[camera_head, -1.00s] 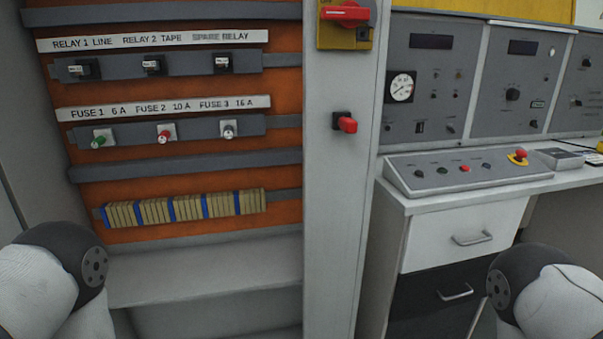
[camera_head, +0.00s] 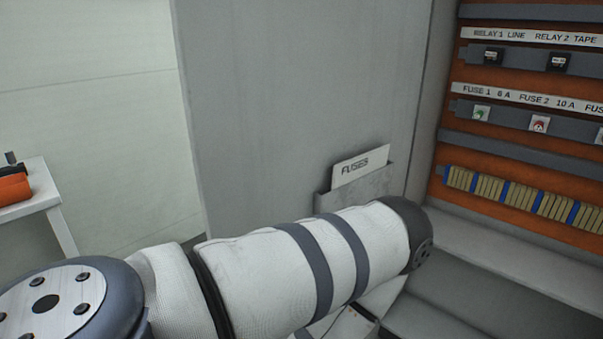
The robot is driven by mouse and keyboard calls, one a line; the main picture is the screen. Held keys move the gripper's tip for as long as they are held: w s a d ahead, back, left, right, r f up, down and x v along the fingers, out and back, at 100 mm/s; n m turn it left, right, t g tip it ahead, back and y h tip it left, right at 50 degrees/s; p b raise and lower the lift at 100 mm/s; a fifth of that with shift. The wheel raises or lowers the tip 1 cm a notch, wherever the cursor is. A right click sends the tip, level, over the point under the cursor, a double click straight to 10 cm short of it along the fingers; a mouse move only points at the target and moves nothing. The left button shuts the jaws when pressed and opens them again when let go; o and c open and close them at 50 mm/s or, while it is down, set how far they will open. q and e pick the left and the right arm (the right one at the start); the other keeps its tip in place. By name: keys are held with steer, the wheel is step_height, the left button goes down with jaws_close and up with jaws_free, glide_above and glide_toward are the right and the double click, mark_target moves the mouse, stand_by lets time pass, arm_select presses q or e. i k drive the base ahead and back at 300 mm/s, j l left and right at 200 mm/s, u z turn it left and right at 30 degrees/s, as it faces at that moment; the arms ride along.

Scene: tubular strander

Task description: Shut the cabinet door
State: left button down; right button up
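The grey cabinet door (camera_head: 285,90) stands open to the left of the cabinet, its inner face towards me. A pocket (camera_head: 365,190) on that face holds a white card marked FUSES (camera_head: 361,164). The open cabinet (camera_head: 460,235) is at the right, with an orange back panel. My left arm comes in from the lower left and crosses in front of the door's lower part, hiding it. I make out no fingers of my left gripper. My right arm and gripper are out of the picture.
Inside the cabinet are relays (camera_head: 559,62), fuses (camera_head: 539,124) and a row of terminal blocks (camera_head: 520,192). At the far left stands a small white table (camera_head: 42,200) with an orange and black object (camera_head: 14,186) on it. A pale wall lies behind.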

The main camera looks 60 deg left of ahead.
mark_target(277, 94)
steer(key=k+j, duration=0.9)
steer(key=j, duration=1.05)
steer(key=k+j, duration=0.1)
steer(key=j, duration=0.75)
steer(key=i+j+z, duration=0.15)
steer(key=i, duration=0.2)
